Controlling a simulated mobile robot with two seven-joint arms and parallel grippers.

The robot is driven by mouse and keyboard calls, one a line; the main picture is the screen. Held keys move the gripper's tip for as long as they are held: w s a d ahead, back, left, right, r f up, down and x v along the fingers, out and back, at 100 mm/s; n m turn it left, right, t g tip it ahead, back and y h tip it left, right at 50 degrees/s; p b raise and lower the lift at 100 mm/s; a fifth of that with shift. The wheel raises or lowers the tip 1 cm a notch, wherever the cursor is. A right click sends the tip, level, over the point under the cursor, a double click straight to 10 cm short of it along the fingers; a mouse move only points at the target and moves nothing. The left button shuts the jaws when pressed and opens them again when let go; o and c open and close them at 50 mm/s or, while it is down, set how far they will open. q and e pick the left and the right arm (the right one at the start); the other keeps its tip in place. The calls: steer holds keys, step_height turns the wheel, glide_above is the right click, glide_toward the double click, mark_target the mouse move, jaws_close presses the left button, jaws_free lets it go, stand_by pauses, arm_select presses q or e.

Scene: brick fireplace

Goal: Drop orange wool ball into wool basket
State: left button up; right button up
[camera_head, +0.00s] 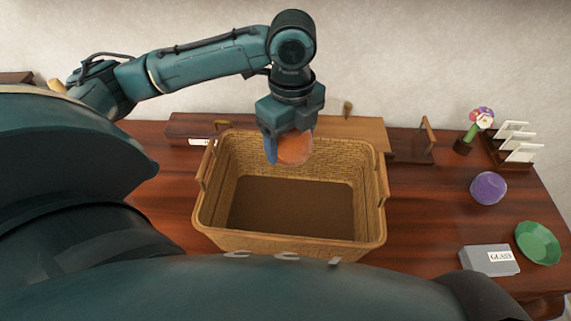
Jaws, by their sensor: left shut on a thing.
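The orange wool ball (296,149) is held by my left gripper (288,150), which is shut on it. The gripper points down and hides part of the ball. The ball appears over the far part of the wool basket (290,243). The basket is a tan wicker box with an open top and side handles, standing on the table. Its brown floor shows empty. How high the ball is above the basket rim cannot be told exactly. My right gripper is not in view.
A wooden board (360,128) lies behind the basket.

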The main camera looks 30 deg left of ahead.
arm_select(q)
steer(key=r+m, duration=0.1)
steer(key=m, duration=0.1)
steer(key=r+m+p, duration=0.1)
steer(key=m, duration=0.2)
steer(key=shift+s+a+r, duration=0.15)
steer(key=shift+a+r, duration=0.05)
steer(key=shift+f, duration=3)
steer(key=o, duration=1)
step_height(320, 180, up, 13)
steer(key=shift+r, duration=0.15)
